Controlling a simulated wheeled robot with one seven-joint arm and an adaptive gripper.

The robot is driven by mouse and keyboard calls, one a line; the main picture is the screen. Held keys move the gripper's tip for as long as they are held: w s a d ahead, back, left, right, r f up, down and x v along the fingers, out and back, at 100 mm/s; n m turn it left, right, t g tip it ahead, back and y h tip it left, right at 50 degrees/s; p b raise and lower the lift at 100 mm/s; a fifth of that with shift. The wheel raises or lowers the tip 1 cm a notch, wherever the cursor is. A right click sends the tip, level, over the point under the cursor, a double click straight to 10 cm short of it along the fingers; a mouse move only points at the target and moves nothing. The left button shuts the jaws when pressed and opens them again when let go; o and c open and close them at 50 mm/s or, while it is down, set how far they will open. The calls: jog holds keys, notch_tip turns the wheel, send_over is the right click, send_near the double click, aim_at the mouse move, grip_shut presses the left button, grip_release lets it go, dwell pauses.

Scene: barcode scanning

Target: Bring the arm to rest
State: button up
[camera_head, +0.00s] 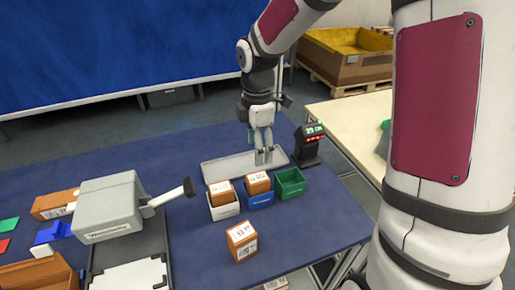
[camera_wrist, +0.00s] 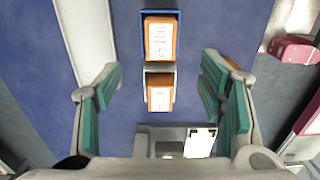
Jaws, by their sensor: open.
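My gripper (camera_head: 264,157) points down over the long grey tray (camera_head: 222,170) at the back of the blue table, open and empty. In the wrist view its green-padded fingers (camera_wrist: 160,95) are spread wide. Between them, apart from the pads, are an orange-brown box (camera_wrist: 159,40) in a blue bin and another box (camera_wrist: 160,93) in a white bin. In the head view these are the blue bin (camera_head: 261,201) and white bin (camera_head: 223,212), each with a labelled box. The green bin (camera_head: 291,184) beside them looks empty.
A labelled box (camera_head: 242,241) stands alone in front of the bins. A black device with a lit display (camera_head: 308,145) stands right of my gripper. A grey machine with a black-tipped arm (camera_head: 110,205) is at left. Open blue table lies between machine and loose box.

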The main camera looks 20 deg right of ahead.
dwell(0.4)
jog(key=s+r+m+t, duration=0.2)
jog(key=s+r+m, duration=0.6)
jog(key=s, duration=0.3)
jog(key=s+r+m+t, duration=0.3)
jog(key=s+r+m, duration=0.6)
jog(key=s+m, duration=0.1)
jog(key=shift+s+r+t, duration=0.2)
jog(key=shift+s+t, duration=0.1)
jog(key=shift+s, duration=0.35)
